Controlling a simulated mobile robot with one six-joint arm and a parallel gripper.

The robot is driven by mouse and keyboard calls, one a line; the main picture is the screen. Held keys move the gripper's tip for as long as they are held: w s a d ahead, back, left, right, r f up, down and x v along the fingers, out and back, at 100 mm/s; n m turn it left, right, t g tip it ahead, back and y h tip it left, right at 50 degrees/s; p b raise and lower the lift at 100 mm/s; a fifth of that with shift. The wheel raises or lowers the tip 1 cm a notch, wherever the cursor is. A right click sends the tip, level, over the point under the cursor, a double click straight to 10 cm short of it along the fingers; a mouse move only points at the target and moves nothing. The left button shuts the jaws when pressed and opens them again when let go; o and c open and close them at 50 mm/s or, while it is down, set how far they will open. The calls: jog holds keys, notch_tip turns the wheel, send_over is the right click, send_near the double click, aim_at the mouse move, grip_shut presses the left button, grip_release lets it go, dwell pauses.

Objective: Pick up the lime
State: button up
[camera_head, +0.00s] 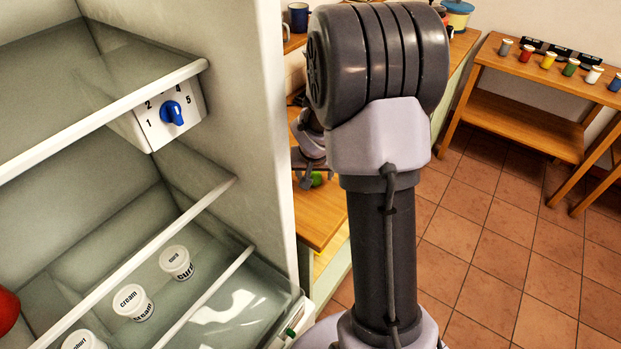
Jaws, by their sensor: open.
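The lime (316,179) is a small green round thing, partly visible on a wooden surface (318,222) just right of the fridge's edge. My gripper (308,180) is above and close around the lime, partly hidden behind the fridge wall and my own arm. The gripper is open. Whether a finger touches the lime cannot be told from this view. My arm stands in the middle of the picture and hides part of the wooden surface.
An open fridge fills the left, with glass shelves, a blue dial (172,113) and labelled tubs (133,302). A blue mug (298,17) and a pot (457,15) stand at the back. A wooden table (530,72) with several small jars stands right. The tiled floor between is clear.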

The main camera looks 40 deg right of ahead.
jog(key=shift+x, duration=0.8)
jog(key=shift+r, duration=0.1)
jog(key=shift+c, duration=0.4)
grip_shut()
jog(key=shift+r, duration=0.15)
